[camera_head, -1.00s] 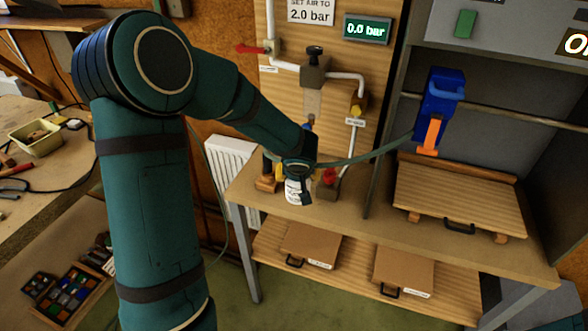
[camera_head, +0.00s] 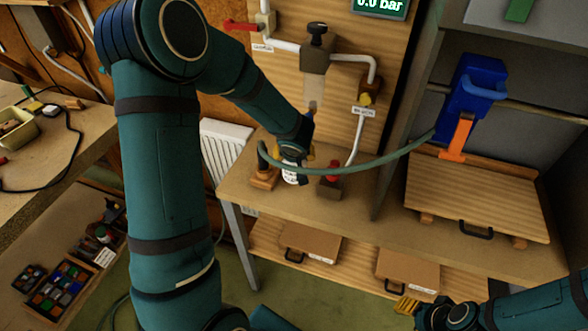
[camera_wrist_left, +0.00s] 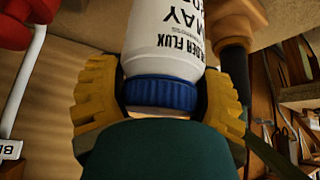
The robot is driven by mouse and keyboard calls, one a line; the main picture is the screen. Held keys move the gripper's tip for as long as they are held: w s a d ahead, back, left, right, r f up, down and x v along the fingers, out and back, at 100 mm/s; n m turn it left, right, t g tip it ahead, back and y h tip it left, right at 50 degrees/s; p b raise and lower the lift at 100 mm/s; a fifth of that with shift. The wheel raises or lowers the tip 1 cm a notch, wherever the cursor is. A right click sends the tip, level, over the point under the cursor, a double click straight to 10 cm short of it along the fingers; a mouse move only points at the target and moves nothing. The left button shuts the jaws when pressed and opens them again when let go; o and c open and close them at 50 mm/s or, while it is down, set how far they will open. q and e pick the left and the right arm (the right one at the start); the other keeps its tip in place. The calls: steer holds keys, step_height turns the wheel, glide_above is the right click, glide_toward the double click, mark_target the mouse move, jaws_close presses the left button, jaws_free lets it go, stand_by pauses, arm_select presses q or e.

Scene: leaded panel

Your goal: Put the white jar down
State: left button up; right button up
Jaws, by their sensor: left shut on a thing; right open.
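The white jar (camera_head: 291,177) shows just below my left gripper (camera_head: 292,157) in the head view, over the left part of the workbench (camera_head: 345,205). In the left wrist view, the white jar (camera_wrist_left: 168,40), with dark lettering and a blue cap (camera_wrist_left: 160,93), sits between the yellow fingers of my left gripper (camera_wrist_left: 160,100), which is shut on it around the cap. I cannot tell whether the jar's base touches the bench. My right gripper (camera_head: 407,305) is open and empty at the lower right, in front of the bench; only part of it is clear.
A wooden stand with a dark handle (camera_head: 264,178) is left of the jar, and a red-topped block (camera_head: 330,186) is close on its right. A green hose (camera_head: 375,163) arcs in front of the pipes. A wooden board (camera_head: 475,200) occupies the right side; bench space before it is clear.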

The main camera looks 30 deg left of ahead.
mark_target(294, 166)
arm_select(q)
steer(key=shift+w+f+b, duration=0.1)
steer(key=shift+f+b, duration=0.2)
steer(key=shift+f, duration=1.9)
steer(key=shift+f, duration=0.1)
steer(key=o, duration=1.1)
steer(key=shift+c, duration=0.2)
